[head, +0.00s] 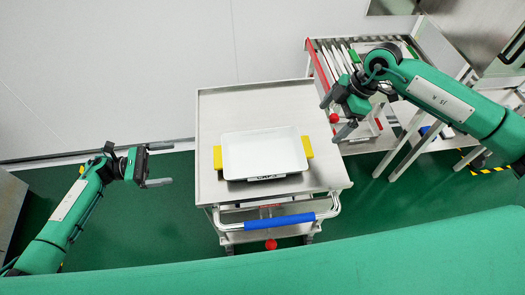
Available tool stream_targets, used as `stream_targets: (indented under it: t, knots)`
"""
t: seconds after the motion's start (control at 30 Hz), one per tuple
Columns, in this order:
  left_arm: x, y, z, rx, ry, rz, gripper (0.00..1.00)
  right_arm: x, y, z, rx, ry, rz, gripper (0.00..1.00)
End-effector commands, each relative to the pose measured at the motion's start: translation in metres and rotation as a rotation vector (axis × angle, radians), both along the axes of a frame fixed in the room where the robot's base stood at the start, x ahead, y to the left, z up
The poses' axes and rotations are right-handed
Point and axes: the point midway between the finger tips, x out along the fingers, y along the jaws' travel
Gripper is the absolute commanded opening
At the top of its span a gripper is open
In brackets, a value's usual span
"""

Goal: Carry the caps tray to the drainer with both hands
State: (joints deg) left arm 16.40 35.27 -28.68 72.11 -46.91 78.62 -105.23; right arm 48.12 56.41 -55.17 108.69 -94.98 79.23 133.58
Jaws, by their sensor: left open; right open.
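The white caps tray (264,153) lies on the steel top of a cart, with a partly readable dark label on its front edge. A yellow block shows at its left end (217,157) and another at its right end (307,147). The inside of the tray looks empty. My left gripper (158,165) is open and empty, well left of the cart over the green floor. My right gripper (337,115) is open and empty, right of the tray and apart from it. I cannot tell for sure which thing is the drainer.
The cart (240,101) has a blue push handle (279,221) at its front. A rack with rollers and red rails (322,65) stands behind at the right, partly hidden by my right arm. A steel machine is at the far right.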

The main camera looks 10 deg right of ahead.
Motion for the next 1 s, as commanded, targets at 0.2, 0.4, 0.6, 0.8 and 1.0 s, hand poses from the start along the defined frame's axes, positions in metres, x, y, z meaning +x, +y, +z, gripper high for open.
stream_targets:
  t: [0.2,0.4,0.6,0.8,1.0]
  knots:
    - [-0.001,0.000,0.000,0.001,-0.002,-0.004,0.98,0.000,-0.001,0.000,-0.006,0.002,-0.002,0.98]
    - [-0.001,-0.006,0.000,-0.001,-0.001,-0.004,0.98,0.000,0.001,-0.006,-0.003,0.003,-0.001,0.98]
    - [-0.001,-0.036,0.000,-0.002,-0.001,-0.005,0.98,-0.001,0.013,-0.032,-0.002,0.004,0.001,0.98]
    - [-0.001,-0.076,0.000,-0.003,-0.002,-0.004,0.98,0.000,0.029,-0.069,-0.002,0.003,0.000,0.98]
    - [-0.001,-0.111,0.001,-0.002,-0.001,-0.003,0.98,-0.001,0.042,-0.103,-0.002,0.004,0.000,0.98]
